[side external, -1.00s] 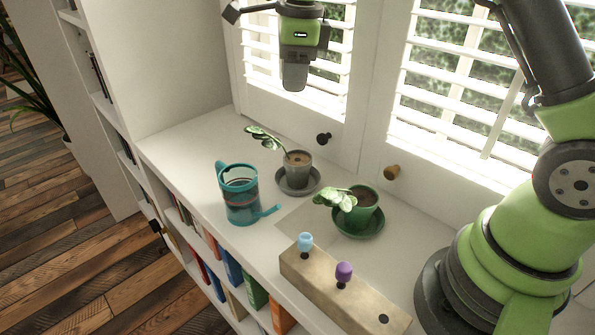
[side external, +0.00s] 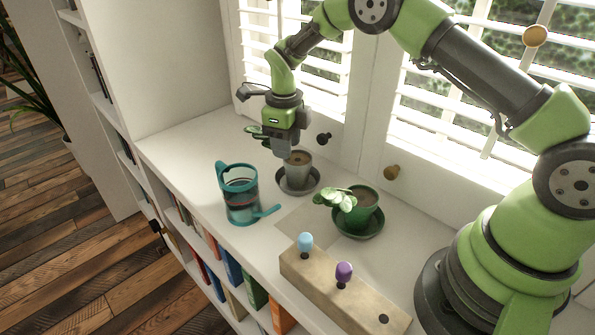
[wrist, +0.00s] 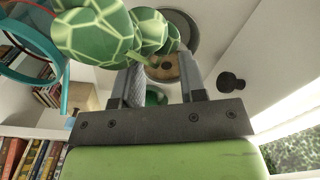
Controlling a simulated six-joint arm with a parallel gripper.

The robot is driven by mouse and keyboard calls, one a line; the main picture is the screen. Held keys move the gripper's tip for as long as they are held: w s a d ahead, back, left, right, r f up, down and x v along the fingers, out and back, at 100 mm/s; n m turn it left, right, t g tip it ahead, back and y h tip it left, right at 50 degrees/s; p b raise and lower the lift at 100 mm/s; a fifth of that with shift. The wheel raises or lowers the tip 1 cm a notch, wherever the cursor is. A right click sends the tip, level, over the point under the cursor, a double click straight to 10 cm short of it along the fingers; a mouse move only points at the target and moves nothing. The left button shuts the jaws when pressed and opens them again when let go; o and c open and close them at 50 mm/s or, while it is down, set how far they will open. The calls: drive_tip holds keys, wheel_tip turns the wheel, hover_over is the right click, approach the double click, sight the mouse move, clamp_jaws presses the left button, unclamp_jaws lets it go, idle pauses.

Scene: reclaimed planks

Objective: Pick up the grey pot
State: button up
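The grey pot (side external: 298,168) stands upright in a dark grey saucer (side external: 312,186) on the white shelf top, in the side view. It holds brown soil and a leafy plant. My gripper (side external: 284,151) is low at the pot's left rim and hides part of the plant. In the wrist view my gripper (wrist: 160,75) has its two fingers apart, with the pot's brown soil (wrist: 163,69) showing between their tips. Green patterned leaves (wrist: 100,35) cover part of the left finger and pot. I cannot tell whether either finger touches the pot.
A teal glass jug (side external: 241,196) stands to the left in front. A green pot (side external: 360,208) with a plant stands to the right. A wooden block with blue and purple pegs (side external: 325,285) lies near the front edge. A black knob (side external: 324,138) juts from the shutter behind.

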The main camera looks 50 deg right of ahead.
drive_tip(key=shift+f, duration=0.75)
clamp_jaws()
wheel_tip(320, 180, up, 13)
idle(0.4)
drive_tip(key=f+n, duration=0.1)
drive_tip(key=f, duration=0.3)
drive_tip(key=f+n, duration=0.2)
drive_tip(key=f, duration=0.3)
drive_tip(key=shift+s+a, duration=0.2)
drive_tip(key=shift+f, duration=1.7)
